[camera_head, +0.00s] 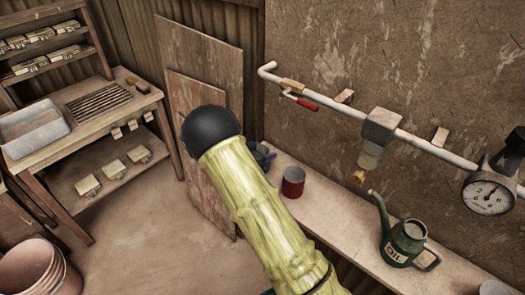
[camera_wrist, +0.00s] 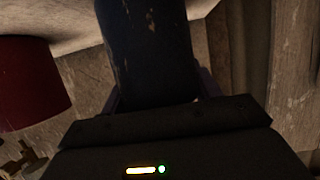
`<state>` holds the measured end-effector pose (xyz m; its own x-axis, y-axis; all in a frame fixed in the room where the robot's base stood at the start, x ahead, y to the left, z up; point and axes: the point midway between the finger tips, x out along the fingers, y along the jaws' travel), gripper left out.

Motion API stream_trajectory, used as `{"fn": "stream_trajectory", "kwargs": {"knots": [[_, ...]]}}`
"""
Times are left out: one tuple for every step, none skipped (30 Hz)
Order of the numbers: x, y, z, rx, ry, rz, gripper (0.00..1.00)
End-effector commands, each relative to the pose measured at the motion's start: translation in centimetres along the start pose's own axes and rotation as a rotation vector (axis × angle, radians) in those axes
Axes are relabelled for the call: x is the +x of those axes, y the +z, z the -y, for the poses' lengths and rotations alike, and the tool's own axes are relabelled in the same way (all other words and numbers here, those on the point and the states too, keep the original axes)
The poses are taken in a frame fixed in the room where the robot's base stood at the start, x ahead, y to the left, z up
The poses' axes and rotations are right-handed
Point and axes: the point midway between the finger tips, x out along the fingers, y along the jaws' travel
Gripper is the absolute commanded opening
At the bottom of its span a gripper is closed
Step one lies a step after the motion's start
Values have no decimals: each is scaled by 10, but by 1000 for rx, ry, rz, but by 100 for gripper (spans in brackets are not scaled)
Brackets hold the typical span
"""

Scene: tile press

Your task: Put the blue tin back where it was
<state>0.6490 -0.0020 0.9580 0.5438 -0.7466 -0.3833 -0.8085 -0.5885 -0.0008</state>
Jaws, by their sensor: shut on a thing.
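My gripper (camera_wrist: 160,98) is shut on a dark blue, worn tin (camera_wrist: 148,45), which fills the upper middle of the wrist view. In the head view my arm covers most of the gripper and the tin; only a small dark bluish patch shows beside the arm, at the left end of the wall shelf (camera_head: 345,222). I cannot tell whether the tin touches the shelf. A red tin (camera_head: 293,182) stands upright on the shelf just right of there. It also shows at the left of the wrist view (camera_wrist: 30,85).
A green oil can (camera_head: 403,243) stands farther right on the shelf. A pipe with a red-handled valve (camera_head: 307,103) and a gauge (camera_head: 488,195) runs above. A wooden bench (camera_head: 110,110) with a grey tray is at left, a bucket (camera_head: 35,268) at lower left. Bare shelf lies between red tin and oil can.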

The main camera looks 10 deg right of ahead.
Motion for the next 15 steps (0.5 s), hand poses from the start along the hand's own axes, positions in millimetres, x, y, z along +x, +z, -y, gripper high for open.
{"fn": "stream_trajectory", "kwargs": {"knots": [[0, 0, 0, 0, 0, -1, 32], [0, 0, 0, 0, 0, -1, 32], [0, 0, 0, 0, 1, -1, 32], [1, 1, 0, 0, 1, -1, 32], [1, 2, 0, -1, 1, -1, 32], [2, 3, 0, -1, 1, -1, 32], [1, 2, 0, -1, 1, 0, 68], [1, 2, 0, -1, 1, 0, 74], [1, 2, 0, -1, 1, 0, 81], [1, 2, 0, -1, 1, 0, 84], [1, 2, 0, -1, 1, 0, 84], [1, 2, 0, -1, 1, 0, 84], [1, 2, 0, -1, 1, 0, 84], [1, 2, 0, -1, 1, 0, 84], [1, 2, 0, -1, 1, 0, 84]]}}
